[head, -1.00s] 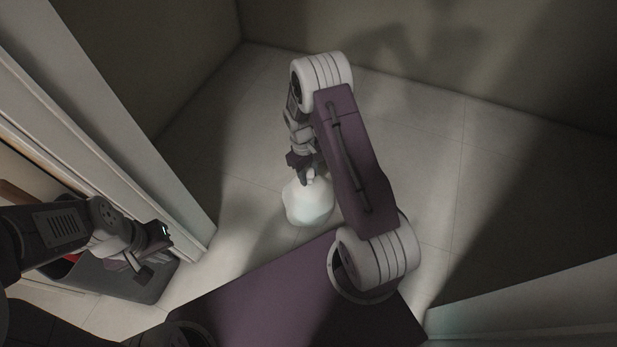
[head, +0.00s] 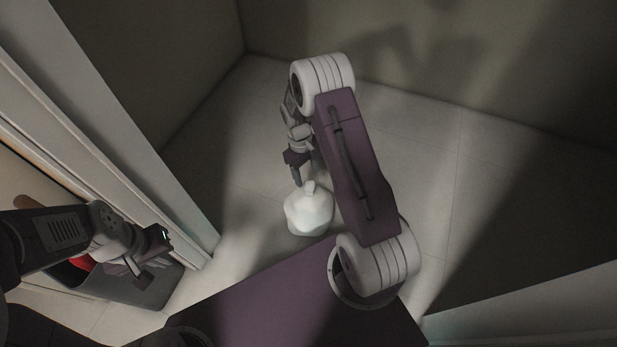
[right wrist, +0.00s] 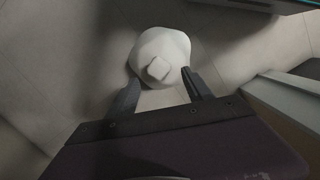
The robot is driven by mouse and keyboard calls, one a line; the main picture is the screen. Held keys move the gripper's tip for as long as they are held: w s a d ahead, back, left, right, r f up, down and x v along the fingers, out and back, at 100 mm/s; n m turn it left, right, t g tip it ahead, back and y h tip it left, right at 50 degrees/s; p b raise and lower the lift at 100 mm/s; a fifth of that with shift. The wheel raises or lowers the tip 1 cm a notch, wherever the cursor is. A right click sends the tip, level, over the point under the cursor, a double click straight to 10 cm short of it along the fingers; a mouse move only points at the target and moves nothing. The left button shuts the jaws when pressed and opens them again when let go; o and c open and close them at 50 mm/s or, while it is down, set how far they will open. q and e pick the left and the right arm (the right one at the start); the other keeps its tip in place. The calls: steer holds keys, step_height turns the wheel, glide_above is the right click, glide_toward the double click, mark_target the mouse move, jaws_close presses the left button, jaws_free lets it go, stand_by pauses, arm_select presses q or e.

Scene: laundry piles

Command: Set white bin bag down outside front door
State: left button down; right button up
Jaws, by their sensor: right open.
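The white bin bag (head: 308,212), with a knotted top, stands upright on the tiled floor just past my purple base. My right gripper (head: 307,174) is open above and behind the bag's knot, holding nothing. In the right wrist view the bag (right wrist: 160,42) lies beyond the spread fingers (right wrist: 160,78), with its knot between and ahead of them; whether a finger touches it I cannot tell. My left gripper (head: 150,262) hangs at the left, over a grey bin; its finger opening is unclear.
A pale door frame (head: 150,150) runs down the left. The grey bin (head: 135,288) with something red inside stands behind it. Dark walls (head: 420,50) close off the back, and a pale edge (head: 530,305) is at the lower right. The tiled floor (head: 240,130) around the bag is clear.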

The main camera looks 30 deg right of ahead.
steer(key=s+a+r+m+t+p, duration=0.1)
steer(key=s+a+r, duration=0.1)
steer(key=r, duration=0.4)
steer(key=s+a+r+m+p, duration=0.1)
steer(key=s+a+r, duration=0.1)
steer(key=r, duration=0.4)
arm_select(q)
step_height(320, 180, up, 3)
steer(key=shift+f, duration=0.2)
arm_select(e)
steer(key=s+a+r+m+t, duration=0.1)
steer(key=s+a+r+t, duration=0.1)
steer(key=s+r, duration=0.3)
steer(key=s+a, duration=0.1)
steer(key=s, duration=0.3)
steer(key=shift+s+r+m+y, duration=0.25)
steer(key=shift+s+m+y, duration=0.15)
